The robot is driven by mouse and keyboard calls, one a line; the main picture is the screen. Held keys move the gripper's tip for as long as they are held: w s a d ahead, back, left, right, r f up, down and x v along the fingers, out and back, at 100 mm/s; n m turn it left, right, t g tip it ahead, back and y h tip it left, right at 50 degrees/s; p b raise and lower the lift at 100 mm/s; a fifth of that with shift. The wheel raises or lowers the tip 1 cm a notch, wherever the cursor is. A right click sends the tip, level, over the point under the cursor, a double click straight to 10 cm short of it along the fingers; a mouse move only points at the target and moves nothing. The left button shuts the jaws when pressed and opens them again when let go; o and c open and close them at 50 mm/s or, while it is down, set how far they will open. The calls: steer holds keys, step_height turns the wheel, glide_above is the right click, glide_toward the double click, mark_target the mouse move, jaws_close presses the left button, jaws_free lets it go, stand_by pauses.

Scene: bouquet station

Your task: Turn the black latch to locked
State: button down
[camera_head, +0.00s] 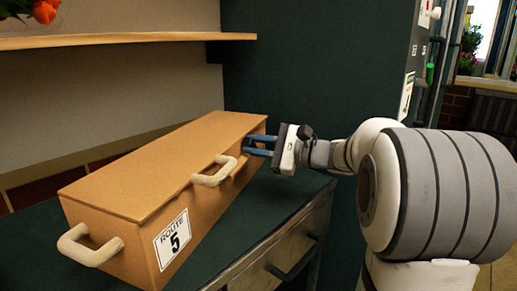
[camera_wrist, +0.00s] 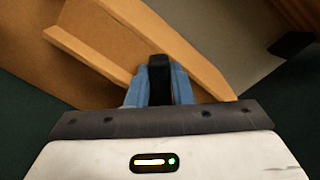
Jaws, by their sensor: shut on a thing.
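A long brown lidded box (camera_head: 150,175) stands on the dark green counter, with its lid down. My gripper (camera_head: 256,145) is at the far end of the box's right long side, and its blue fingers reach toward that side. In the wrist view the black latch (camera_wrist: 159,78) stands between the two blue fingers, which are shut on it. In the head view the fingers mostly hide the latch. I cannot tell its exact turn from these views.
A pale rope handle (camera_head: 214,172) sticks out of the same side, close to my gripper. Another handle (camera_head: 90,246) is on the near end, by a "ROUTE 5" label (camera_head: 172,240). A wooden shelf (camera_head: 120,40) hangs above. A drawer (camera_head: 275,262) is below the counter.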

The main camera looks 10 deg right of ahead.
stand_by(0.4)
steer(key=c, duration=1.3)
jaws_free()
